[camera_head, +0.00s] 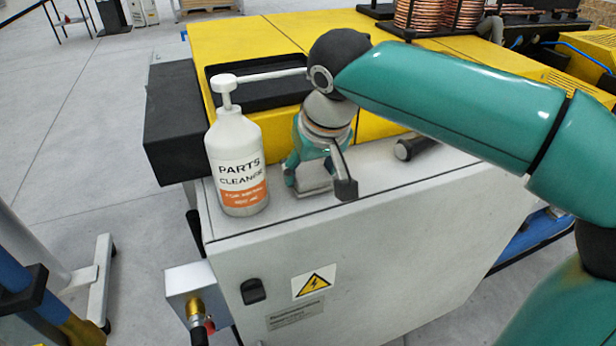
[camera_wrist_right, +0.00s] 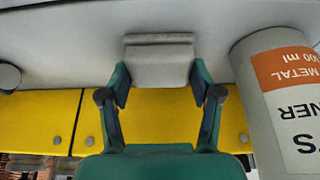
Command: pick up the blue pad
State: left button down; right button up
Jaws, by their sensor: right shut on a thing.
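A light grey block-like pad (camera_wrist_right: 158,62) sits between the two fingertips of my right gripper (camera_wrist_right: 160,85) in the wrist view. No blue pad shows; this pad looks grey. In the head view my right gripper (camera_head: 316,172) points down at the light cabinet top, its fingers on both sides of the pad (camera_head: 313,180). The gripper is shut on the pad. The pad is at or very near the cabinet top; I cannot tell whether it touches. My left gripper is not in view.
A white parts cleaner bottle (camera_head: 238,165) stands just left of my right gripper; it also shows in the wrist view (camera_wrist_right: 285,95). A dark cylindrical object (camera_head: 414,148) lies to the right. A black tray (camera_head: 260,85) is behind on the yellow machine (camera_head: 235,40).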

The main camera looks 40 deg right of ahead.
jog(key=shift+r, duration=0.15)
jog(key=shift+r, duration=0.5)
jog(key=shift+s+a+r, duration=0.1)
jog(key=shift+s, duration=0.25)
jog(key=s+a+b, duration=0.2)
jog(key=s+a, duration=0.2)
jog(key=s, duration=1.3)
jog(key=o, duration=0.6)
jog(key=shift+w, duration=0.1)
jog(key=c, duration=0.5)
jog(key=shift+o, duration=0.2)
